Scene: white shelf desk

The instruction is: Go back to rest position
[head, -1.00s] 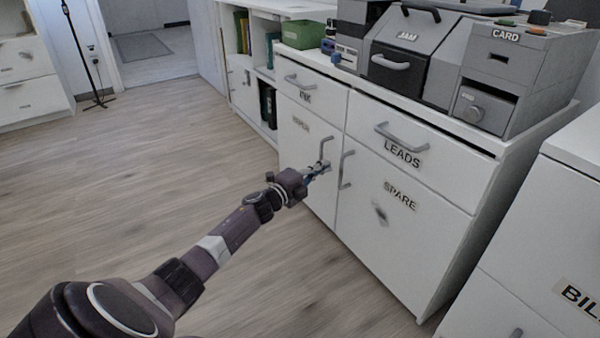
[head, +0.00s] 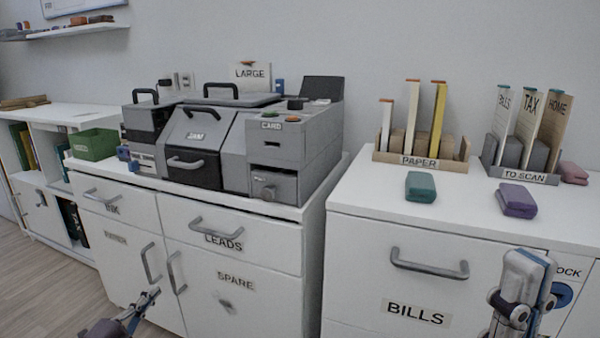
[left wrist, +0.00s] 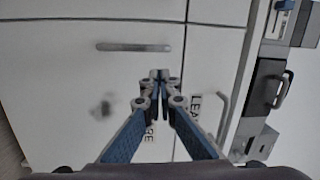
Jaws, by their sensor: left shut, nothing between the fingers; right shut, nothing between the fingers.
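My left gripper (head: 152,294) is at the bottom of the head view, shut and empty, in front of the white cabinet and just below the left door's handle (head: 150,262). In the left wrist view its fingertips (left wrist: 160,76) meet before the cabinet front, with a grey handle (left wrist: 133,47) beyond them and no object between them. My right gripper (head: 528,258) is shut and empty at the lower right, pointing up in front of the drawer unit (head: 360,236) with the BILLS label. The cabinet doors and drawers in view look closed.
A grey jam and card machine (head: 210,140) and a green bin (head: 93,144) stand on the cabinet. The right unit's top holds a PAPER holder (head: 422,162), a TO SCAN holder (head: 520,176), a green block (head: 420,187) and a purple block (head: 517,200). Floor shows at lower left.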

